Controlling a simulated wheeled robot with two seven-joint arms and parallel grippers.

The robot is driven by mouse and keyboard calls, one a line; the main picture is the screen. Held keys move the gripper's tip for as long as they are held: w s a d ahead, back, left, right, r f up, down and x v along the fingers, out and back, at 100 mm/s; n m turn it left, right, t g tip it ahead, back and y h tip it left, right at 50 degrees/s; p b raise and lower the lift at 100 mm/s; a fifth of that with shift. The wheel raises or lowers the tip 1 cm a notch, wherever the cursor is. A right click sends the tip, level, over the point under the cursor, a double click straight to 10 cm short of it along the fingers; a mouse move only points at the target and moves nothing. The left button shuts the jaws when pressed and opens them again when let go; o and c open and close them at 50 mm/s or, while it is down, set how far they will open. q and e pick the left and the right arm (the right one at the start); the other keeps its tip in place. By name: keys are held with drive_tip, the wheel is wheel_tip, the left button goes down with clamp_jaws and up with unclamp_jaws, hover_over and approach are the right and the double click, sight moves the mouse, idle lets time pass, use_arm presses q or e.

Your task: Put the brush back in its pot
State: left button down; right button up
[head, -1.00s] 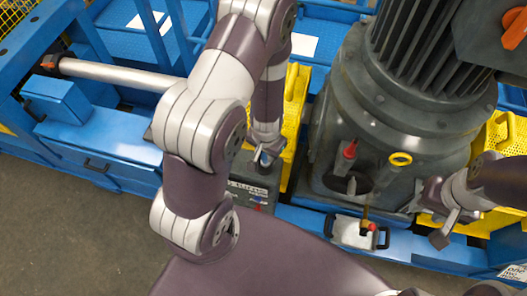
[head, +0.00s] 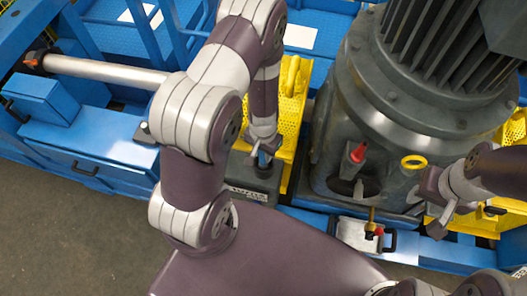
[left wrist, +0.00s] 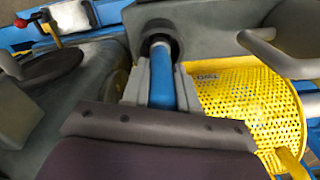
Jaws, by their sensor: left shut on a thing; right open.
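The brush (left wrist: 162,78) shows as a blue handle between the fingers of my left gripper (left wrist: 160,88) in the left wrist view. My left gripper is shut on it. The far end of the handle reaches into or over a dark round opening, which looks like the pot (left wrist: 172,32); the bristles are hidden and I cannot tell how deep it sits. In the head view, the brush (head: 263,160) is a small blue piece below my left gripper (head: 266,147), above a dark grey block. My right gripper (head: 436,204) is open and empty, right of the motor's base.
A large grey motor housing (head: 400,120) stands close to the right of my left gripper. A red-handled lever (head: 357,153) and a yellow ring (head: 413,162) stick out of it. Yellow perforated guards (head: 291,98) stand beside it. A blue frame (head: 110,140) runs along the left.

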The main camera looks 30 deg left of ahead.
use_arm(q)
drive_tip(key=c, duration=0.9)
unclamp_jaws()
drive_tip(key=shift+s, duration=0.1)
drive_tip(key=shift+o, duration=0.2)
wheel_tip(320, 180, up, 12)
drive_tip(key=p, duration=0.7)
drive_tip(key=shift+r+p, duration=0.25)
drive_tip(key=shift+p, duration=0.15)
drive_tip(key=s+d+r+t, duration=0.1)
drive_tip(key=s+r, duration=0.2)
drive_tip(key=r, duration=0.5)
drive_tip(key=s+d+r, duration=0.2)
drive_tip(key=r, duration=0.7)
wheel_tip(320, 180, down, 18)
drive_tip(key=b, duration=1.8)
wheel_tip(320, 180, up, 10)
drive_tip(key=p, duration=1.1)
drive_tip(key=shift+w+a+r+n, duration=0.25)
drive_tip(key=shift+w+n, duration=0.15)
